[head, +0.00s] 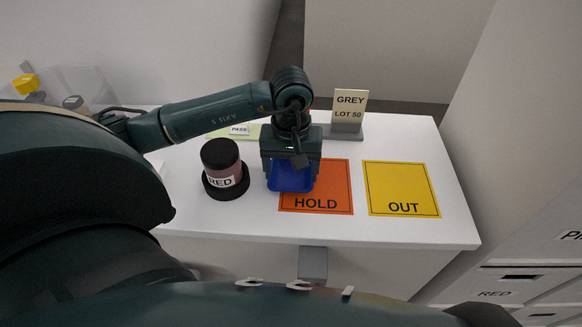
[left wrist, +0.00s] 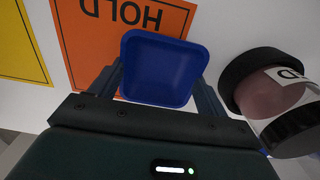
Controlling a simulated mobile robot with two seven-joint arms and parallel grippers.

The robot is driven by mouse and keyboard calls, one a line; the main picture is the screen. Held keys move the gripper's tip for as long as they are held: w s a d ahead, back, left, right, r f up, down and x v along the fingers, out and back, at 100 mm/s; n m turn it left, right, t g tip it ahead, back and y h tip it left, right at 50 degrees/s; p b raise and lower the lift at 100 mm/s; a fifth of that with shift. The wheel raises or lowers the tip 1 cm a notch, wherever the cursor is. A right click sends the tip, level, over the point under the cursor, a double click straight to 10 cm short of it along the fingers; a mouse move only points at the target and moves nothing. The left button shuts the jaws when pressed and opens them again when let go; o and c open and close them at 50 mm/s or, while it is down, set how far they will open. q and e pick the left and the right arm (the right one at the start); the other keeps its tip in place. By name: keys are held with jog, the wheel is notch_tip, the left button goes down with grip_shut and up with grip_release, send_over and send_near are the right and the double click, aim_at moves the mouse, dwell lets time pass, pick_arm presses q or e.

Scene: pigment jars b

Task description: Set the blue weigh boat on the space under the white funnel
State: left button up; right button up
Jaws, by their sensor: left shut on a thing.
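The blue weigh boat (head: 291,178) is in my left gripper (head: 291,172), over the left edge of the orange HOLD mat in the head view. In the left wrist view the blue weigh boat (left wrist: 162,68) sits between the two fingers of my left gripper (left wrist: 158,88), which is shut on it. I cannot tell how high above the table it is. No white funnel can be made out in either view. My right gripper is not in view.
A jar labelled RED (head: 222,168) stands just left of the gripper. The orange HOLD mat (head: 334,186) and yellow OUT mat (head: 402,189) lie on the white table (head: 440,222). A GREY LOT 50 sign (head: 348,112) and a green PASS mat (head: 220,133) are behind.

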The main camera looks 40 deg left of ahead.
pick_arm(q)
jog(key=o, duration=1)
jog(key=shift+c, duration=0.2)
